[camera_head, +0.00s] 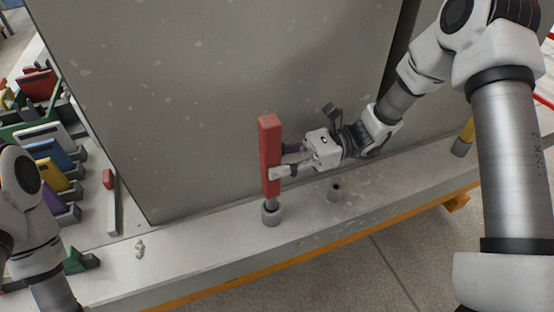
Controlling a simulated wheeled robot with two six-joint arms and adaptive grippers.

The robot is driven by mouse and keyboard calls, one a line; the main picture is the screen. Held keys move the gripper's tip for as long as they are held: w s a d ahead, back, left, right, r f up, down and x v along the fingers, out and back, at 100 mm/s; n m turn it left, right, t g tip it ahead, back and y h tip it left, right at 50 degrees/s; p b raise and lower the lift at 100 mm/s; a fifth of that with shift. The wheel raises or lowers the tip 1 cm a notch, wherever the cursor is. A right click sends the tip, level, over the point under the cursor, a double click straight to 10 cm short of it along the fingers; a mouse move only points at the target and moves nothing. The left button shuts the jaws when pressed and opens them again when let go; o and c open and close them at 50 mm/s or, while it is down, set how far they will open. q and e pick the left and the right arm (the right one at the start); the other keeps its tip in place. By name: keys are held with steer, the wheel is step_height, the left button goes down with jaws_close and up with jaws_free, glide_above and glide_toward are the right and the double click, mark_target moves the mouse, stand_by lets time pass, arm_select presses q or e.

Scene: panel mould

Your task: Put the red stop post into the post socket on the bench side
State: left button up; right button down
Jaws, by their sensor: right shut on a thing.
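The red stop post (270,150) stands upright over a grey post socket (271,214) on the bench side (230,235). A grey pin at the post's lower end meets the socket's top; how deep it sits I cannot tell. My right gripper (280,162) comes in from the right and is shut on the red post about midway up.
A large grey panel (200,90) rises behind the bench side. Coloured blocks (55,155) in a rack stand at the left. A green piece (80,260) and a small pale piece (140,248) lie at the front left. A yellow post (464,138) stands at the right.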

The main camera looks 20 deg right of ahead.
steer(key=shift+f+b, duration=1.8)
steer(key=shift+f, duration=0.7)
steer(key=c, duration=0.7)
jaws_free()
steer(key=d, duration=1.2)
steer(key=shift+w, duration=0.2)
